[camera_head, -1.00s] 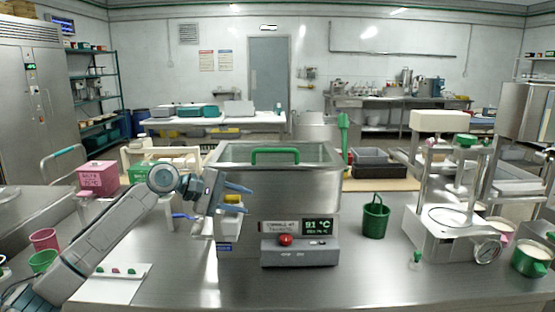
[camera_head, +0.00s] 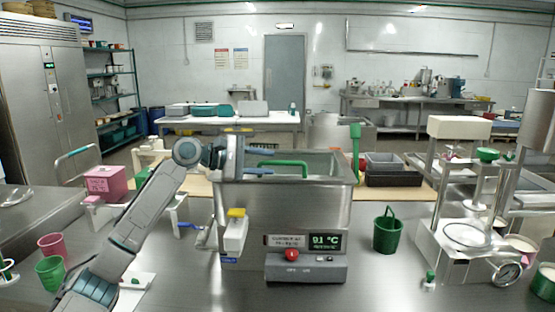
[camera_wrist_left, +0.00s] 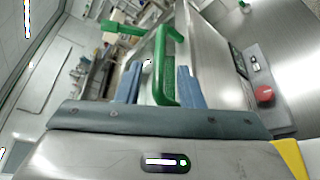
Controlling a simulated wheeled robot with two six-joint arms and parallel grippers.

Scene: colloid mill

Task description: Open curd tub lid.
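The curd tub (camera_head: 325,210) is a steel box with a display panel on its front, at the middle of the head view. Its green handle (camera_head: 292,163) stands at the top, on what looks like the lid. The lid's edges are partly hidden by my arm. My left gripper (camera_head: 260,163) is at the tub's top left, level with the handle, its blue fingers pointing right. In the left wrist view the fingers are apart, with the green handle (camera_wrist_left: 170,70) between and beyond them. No grip on the handle shows. My right gripper is out of view.
A white and yellow container (camera_head: 235,232) is at the tub's left front. A pink box (camera_head: 105,184) is at left.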

